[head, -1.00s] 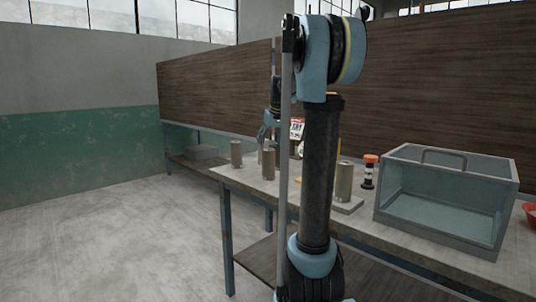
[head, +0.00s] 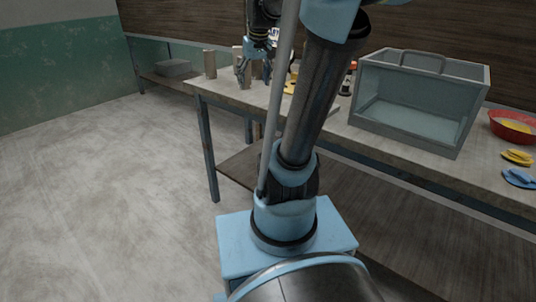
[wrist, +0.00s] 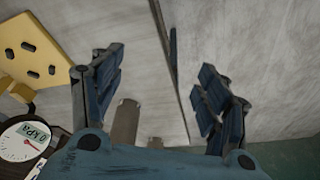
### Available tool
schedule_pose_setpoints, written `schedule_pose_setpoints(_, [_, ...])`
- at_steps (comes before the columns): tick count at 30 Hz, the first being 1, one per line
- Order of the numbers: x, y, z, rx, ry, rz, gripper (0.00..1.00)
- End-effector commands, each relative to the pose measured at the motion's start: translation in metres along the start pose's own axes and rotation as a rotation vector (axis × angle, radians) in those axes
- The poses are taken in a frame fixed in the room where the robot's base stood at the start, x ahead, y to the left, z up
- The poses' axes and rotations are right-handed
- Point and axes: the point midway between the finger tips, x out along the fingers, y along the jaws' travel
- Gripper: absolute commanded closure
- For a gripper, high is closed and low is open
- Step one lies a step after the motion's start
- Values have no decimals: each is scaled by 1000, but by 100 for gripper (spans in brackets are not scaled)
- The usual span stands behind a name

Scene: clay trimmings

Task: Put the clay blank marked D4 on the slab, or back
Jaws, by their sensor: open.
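Grey-brown clay cylinders stand upright on the table's left end in the head view: one at the far left (head: 209,63), one behind my gripper's left finger (head: 237,55). Another is partly hidden between the fingers. No D4 mark is legible on any. My gripper (head: 254,82) is open and points down over this end of the table. The slab is mostly hidden behind my arm.
A clear box with a handle (head: 420,105) stands on the table (head: 345,135) to the right, beside a red bowl (head: 513,126) and yellow and blue pieces. The wrist view shows a yellow holed plate (wrist: 45,50) and a dial gauge (wrist: 22,140). The floor at left is clear.

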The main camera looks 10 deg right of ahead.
Motion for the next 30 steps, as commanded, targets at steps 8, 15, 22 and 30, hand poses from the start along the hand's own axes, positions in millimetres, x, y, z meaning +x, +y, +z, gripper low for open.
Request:
schedule_pose_setpoints(8, [39,-15,116,47,-46,17,31])
schedule_pose_setpoints(15, [83,-23,205,88,-82,34,31])
schedule_pose_setpoints(22, [112,-28,252,114,-103,47,31])
schedule_pose_setpoints(30, [116,-29,260,118,-107,49,31])
